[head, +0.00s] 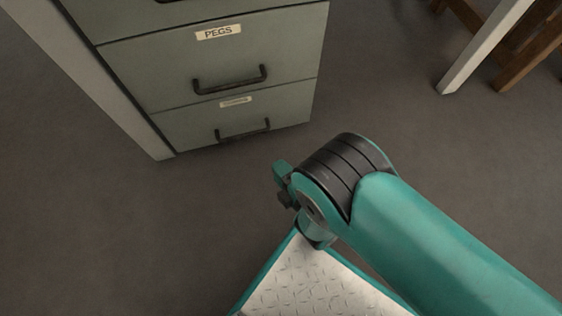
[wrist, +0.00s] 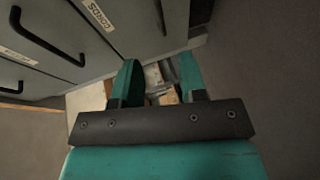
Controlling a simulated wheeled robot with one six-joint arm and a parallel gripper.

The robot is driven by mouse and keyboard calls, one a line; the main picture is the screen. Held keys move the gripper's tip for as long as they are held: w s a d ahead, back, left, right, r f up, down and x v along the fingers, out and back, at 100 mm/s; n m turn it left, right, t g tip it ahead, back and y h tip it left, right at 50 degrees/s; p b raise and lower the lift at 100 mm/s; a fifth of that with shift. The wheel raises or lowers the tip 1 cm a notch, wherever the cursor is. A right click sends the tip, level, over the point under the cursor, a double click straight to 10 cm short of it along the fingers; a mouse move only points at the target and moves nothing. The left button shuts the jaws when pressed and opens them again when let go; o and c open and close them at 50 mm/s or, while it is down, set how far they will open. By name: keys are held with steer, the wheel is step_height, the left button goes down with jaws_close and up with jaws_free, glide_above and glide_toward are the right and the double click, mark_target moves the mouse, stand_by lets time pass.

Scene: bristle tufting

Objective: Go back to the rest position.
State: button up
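My gripper (wrist: 158,75) shows in the wrist view with its two teal fingers apart. I see nothing held between them; a few pale and brown pieces show in the gap, and I cannot tell what they are or how far off they lie. In the head view my teal arm reaches in from the lower right and is bent at a dark joint, in front of a grey-green drawer cabinet (head: 235,60). The fingers cannot be made out in that view.
The cabinet's PEGS drawer (head: 160,75) and the drawer below it (head: 185,132) look shut. A drawer labelled CORDS (wrist: 118,30) shows in the wrist view. Bare floor (head: 110,230) lies in front. Table or stool legs (head: 482,50) stand at the upper right.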

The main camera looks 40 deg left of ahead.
stand_by(0.3)
steer(key=w+d+r+m+t+h+p, duration=0.35)
steer(key=w+r+m+h, duration=0.35)
steer(key=w+r+m, duration=0.95)
steer(key=w+d+r+g+h, duration=0.1)
steer(key=w+d+r, duration=0.1)
steer(key=d+r, duration=0.35)
steer(key=w+d+r+h, duration=0.1)
steer(key=w+d+r, duration=0.1)
steer(key=r, duration=0.6)
steer(key=s+d+r+m+g+p, duration=0.3)
steer(key=s+d+r+m, duration=0.2)
steer(key=d+r, duration=0.65)
steer(key=s+d+r+m+g+h+p, duration=0.1)
steer(key=s+d+r+m+g, duration=0.1)
steer(key=s+d+r, duration=0.4)
steer(key=s+d+r+m+g+h+p, duration=0.15)
steer(key=s+d+r, duration=0.3)
steer(key=s, duration=0.45)
step_height(320, 180, up, 37)
steer(key=p, duration=3.7)
steer(key=shift+y, duration=0.35)
steer(key=shift+w+r, duration=0.1)
